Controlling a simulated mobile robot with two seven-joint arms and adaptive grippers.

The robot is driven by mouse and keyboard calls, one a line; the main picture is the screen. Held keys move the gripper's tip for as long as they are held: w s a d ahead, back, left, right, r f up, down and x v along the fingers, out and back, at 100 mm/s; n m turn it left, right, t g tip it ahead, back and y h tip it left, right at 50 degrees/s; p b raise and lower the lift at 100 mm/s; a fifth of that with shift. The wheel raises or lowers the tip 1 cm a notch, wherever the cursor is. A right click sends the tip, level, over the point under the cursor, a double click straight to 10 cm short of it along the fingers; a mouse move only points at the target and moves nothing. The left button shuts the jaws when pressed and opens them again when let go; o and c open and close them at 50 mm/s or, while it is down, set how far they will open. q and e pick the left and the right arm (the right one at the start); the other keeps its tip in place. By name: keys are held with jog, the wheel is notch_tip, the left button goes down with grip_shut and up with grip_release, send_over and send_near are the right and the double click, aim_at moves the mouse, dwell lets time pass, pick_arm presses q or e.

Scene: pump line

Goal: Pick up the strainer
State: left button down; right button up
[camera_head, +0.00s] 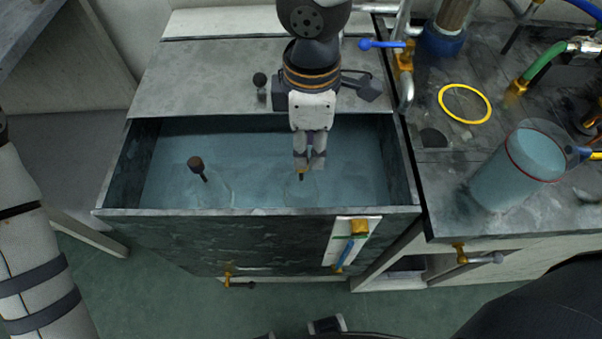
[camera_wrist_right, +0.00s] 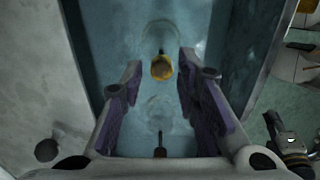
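In the head view, a slim handle with a brass-coloured top (camera_head: 300,174) sticks up out of the water directly below my right gripper (camera_head: 309,162). I take it for the strainer; its lower part is under water and hard to make out. In the right wrist view, the brass knob (camera_wrist_right: 161,67) shows ahead, between the fingertips. My right gripper (camera_wrist_right: 160,75) is open and empty, its fingers on either side of the knob's line. Whether they touch it cannot be told. Part of my left arm shows at the left edge; its gripper is out of view.
A second handle with a dark knob (camera_head: 196,162) stands in the water to the left. The tank's front wall (camera_head: 240,211) and side rims surround the water. On the right counter are a clear cylinder (camera_head: 520,165) and a yellow ring (camera_head: 465,103).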

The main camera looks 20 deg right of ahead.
aim_at(301, 183)
jog(key=f, duration=0.5)
jog(key=a+f+b, duration=0.1)
jog(key=f, duration=0.2)
jog(key=shift+f, duration=0.35)
jog(key=shift+c, duration=0.5)
jog(key=shift+w+r, duration=0.1)
grip_shut()
